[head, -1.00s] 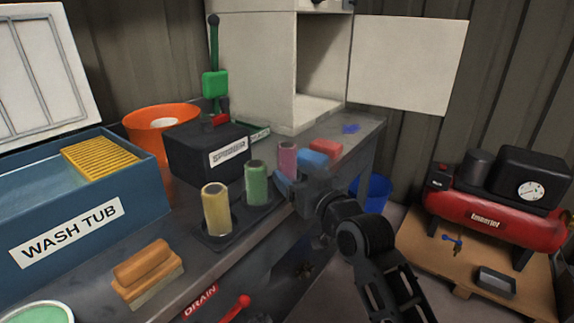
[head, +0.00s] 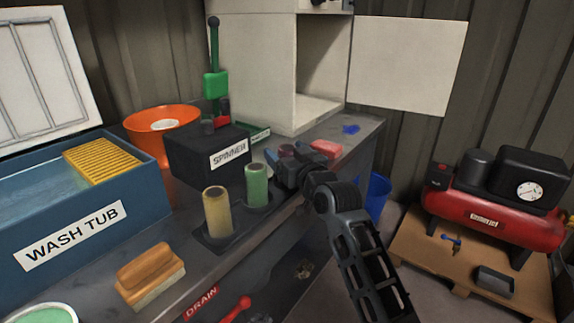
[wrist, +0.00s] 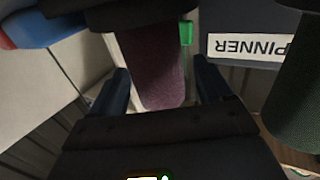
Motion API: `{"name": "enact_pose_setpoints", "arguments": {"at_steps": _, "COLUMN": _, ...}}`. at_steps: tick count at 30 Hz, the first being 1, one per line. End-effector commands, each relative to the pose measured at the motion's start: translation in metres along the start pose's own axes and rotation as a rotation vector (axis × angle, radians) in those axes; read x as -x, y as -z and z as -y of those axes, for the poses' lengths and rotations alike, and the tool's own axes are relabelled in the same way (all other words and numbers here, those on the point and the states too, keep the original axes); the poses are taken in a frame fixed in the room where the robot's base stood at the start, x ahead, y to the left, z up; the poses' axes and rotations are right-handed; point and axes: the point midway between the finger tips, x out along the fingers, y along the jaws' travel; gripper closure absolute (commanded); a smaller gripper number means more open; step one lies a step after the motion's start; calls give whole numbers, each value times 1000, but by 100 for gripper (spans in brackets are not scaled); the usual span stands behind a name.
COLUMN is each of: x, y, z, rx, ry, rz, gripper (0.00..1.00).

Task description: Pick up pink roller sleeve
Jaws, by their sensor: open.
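The pink roller sleeve (wrist: 155,65) stands between the two fingers of my gripper (wrist: 163,80) in the wrist view. The fingers are open, with a visible gap on each side of the sleeve. In the head view my gripper (head: 288,165) is at the far end of the roller stand (head: 228,230), and only a bit of the pink sleeve (head: 286,150) shows behind it. A green sleeve (head: 257,185) and a yellow sleeve (head: 217,212) stand upright nearer on the stand.
The black spinner box (head: 190,158) is left of the sleeves, with an orange bucket (head: 150,122) behind it. A red block (head: 326,149) lies past my gripper. The wash tub (head: 60,230) and a wooden-handled brush (head: 150,275) are at left. An open cabinet (head: 255,70) stands behind.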

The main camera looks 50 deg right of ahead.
Motion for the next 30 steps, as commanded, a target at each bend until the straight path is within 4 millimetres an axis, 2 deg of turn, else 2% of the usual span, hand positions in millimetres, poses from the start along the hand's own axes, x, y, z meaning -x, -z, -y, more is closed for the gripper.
{"name": "enact_pose_setpoints", "arguments": {"at_steps": 3, "x": 0, "y": 0, "z": 0, "rx": 0, "ry": 0, "rz": 0, "gripper": 21}}
{"name": "enact_pose_setpoints", "arguments": {"at_steps": 20, "x": 1, "y": 0, "z": 0, "rx": 0, "ry": 0, "rz": 1, "gripper": 75}}
{"name": "enact_pose_setpoints", "arguments": {"at_steps": 30, "x": 0, "y": 3, "z": 0, "rx": 0, "ry": 1, "rz": -1, "gripper": 76}}
